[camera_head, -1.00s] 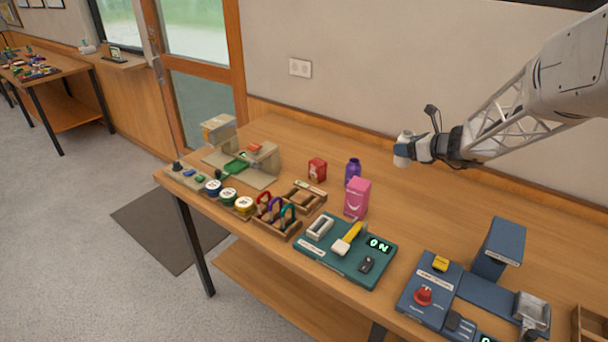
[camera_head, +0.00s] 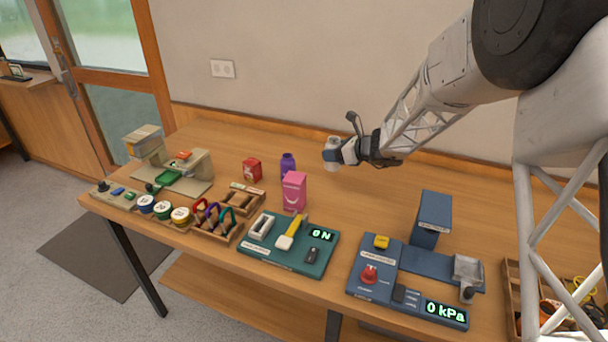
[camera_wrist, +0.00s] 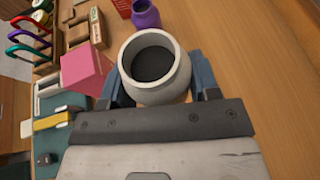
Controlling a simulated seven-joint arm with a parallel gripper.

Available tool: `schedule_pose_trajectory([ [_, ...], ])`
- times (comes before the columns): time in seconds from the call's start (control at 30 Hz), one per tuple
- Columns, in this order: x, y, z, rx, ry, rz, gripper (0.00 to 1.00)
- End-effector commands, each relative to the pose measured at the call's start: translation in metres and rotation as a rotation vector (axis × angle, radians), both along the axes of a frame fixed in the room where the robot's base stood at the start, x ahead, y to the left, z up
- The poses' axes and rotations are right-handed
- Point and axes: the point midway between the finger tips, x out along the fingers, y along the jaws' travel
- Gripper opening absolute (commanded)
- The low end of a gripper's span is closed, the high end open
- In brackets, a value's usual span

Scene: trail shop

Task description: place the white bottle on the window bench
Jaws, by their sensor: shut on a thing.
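The white bottle (camera_head: 331,145) is in my gripper (camera_head: 337,153), above the back part of the wooden workbench and apart from it. In the wrist view the white bottle (camera_wrist: 140,58) shows its round rim and dark mouth between the two blue fingers of my gripper (camera_wrist: 155,82), which are shut on it. A wooden ledge (camera_head: 38,77) under the window is at the far left edge of the head view, partly cut off. I cannot tell whether it is the window bench.
The workbench (camera_head: 335,200) bears a pink box (camera_head: 294,191), a purple bottle (camera_head: 288,165), a red box (camera_head: 252,169), a teal device (camera_head: 285,256) and a blue pressure device (camera_head: 375,272). Several coloured clips stand at its front left. Grey floor is open at left.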

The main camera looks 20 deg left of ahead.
Motion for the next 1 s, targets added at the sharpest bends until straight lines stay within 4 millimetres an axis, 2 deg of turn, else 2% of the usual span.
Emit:
schedule_pose_trajectory([
  [0.43, 0.0, 0.0, -0.053, 0.0, 0.001, 0.0, 0.27],
  [0.87, 0.0, 0.0, -0.059, 0.0, 0.0, 0.0, 0.27],
  [1.0, 0.0, 0.0, -0.068, -0.001, 0.001, 0.001, 0.27],
])
